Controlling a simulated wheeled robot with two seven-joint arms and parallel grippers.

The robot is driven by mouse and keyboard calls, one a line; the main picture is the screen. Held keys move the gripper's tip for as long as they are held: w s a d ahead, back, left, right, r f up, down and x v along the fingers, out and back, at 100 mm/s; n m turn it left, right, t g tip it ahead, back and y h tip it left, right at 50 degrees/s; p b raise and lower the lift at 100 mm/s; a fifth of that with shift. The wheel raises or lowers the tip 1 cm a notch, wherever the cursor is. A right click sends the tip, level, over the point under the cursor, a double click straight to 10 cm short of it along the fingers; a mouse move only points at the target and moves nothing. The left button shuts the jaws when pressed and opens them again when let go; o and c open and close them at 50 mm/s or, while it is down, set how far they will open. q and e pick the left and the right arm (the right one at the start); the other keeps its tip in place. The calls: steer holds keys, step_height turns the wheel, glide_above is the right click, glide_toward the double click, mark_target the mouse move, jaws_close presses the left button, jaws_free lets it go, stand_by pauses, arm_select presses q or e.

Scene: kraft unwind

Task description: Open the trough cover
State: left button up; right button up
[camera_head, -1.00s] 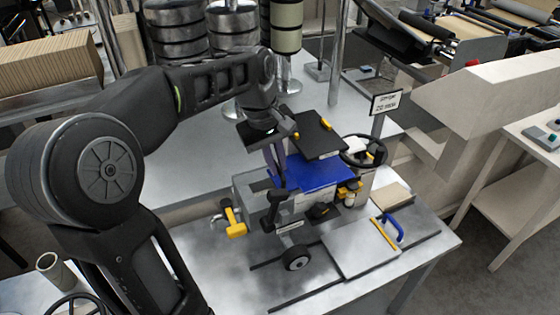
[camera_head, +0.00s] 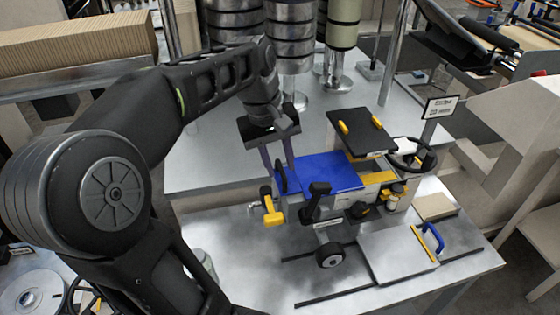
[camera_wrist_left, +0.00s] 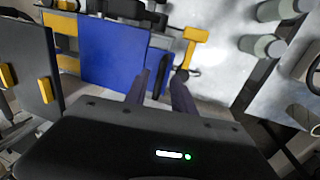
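The trough cover looks to be the flat blue panel (camera_head: 328,172) on top of the small machine. It also shows in the wrist view (camera_wrist_left: 105,55). A black upright handle (camera_head: 281,178) stands at its left end. My left gripper (camera_head: 278,168) points down there with its fingers apart. In the wrist view the handle (camera_wrist_left: 158,78) lies between the fingertips (camera_wrist_left: 163,80), close to one finger, with a gap to the other. An open yellow-edged strip (camera_head: 378,180) shows at the panel's right end. My right gripper is out of view.
A black panel with yellow grips (camera_head: 361,132) stands behind the blue panel. A handwheel (camera_head: 413,154) is at the right.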

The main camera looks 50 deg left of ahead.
arm_select(q)
steer(key=shift+r, duration=0.45)
step_height(320, 180, up, 7)
steer(key=s+p, duration=0.1)
steer(key=p, duration=0.1)
steer(key=shift+s+a, duration=0.2)
steer(key=shift+a, duration=0.15)
steer(key=shift+f, duration=0.15)
